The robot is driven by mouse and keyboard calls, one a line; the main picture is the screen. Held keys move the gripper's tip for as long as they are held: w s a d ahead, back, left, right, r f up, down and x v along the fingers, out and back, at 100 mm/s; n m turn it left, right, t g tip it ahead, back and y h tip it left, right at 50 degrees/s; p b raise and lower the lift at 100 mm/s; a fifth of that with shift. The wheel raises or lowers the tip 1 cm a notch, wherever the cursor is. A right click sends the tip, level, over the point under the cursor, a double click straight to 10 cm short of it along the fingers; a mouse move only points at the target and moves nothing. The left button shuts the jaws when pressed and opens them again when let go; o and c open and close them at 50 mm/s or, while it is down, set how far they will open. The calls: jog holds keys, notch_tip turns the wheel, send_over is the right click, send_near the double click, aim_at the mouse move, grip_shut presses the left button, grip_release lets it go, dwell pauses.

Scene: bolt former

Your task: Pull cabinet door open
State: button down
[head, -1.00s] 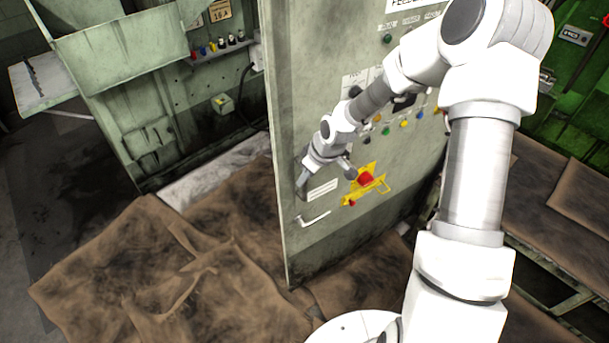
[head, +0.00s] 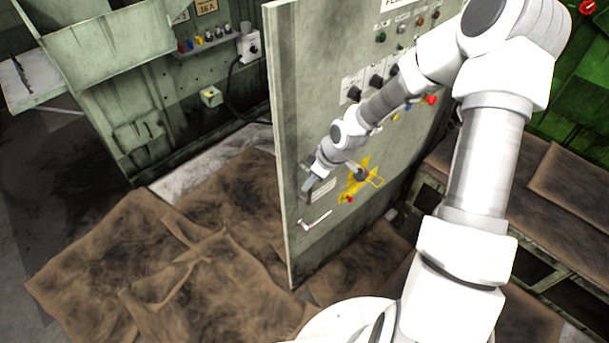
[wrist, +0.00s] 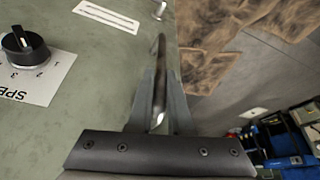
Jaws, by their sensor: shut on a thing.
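The cabinet door (head: 335,95) is a tall grey-green panel in the head view, standing open at an angle, with its free edge toward the left. Its upper part carries knobs and buttons. My gripper (head: 308,183) is at the door's face near that free edge, beside a yellow plate with a red knob (head: 361,175). In the wrist view my gripper (wrist: 160,78) has its two fingers closed around a slim dark metal handle bar (wrist: 158,52) on the door (wrist: 100,80). The fingers hide part of the bar.
Brown stained sheets (head: 190,255) cover the floor in front of and below the door. A green cabinet wall with a small yellow box (head: 210,97) and a cable stands behind at left. A low bench with brown sheets (head: 575,190) is at right.

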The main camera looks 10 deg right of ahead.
jog(key=shift+n, duration=0.3)
jog(key=shift+s+d+p, duration=0.8)
jog(key=shift+s+d, duration=1.2)
jog(key=shift+a, duration=0.1)
jog(key=c, duration=0.9)
grip_release()
jog(key=shift+s, duration=0.1)
jog(key=shift+o, duration=0.3)
jog(key=shift+s+a, duration=0.1)
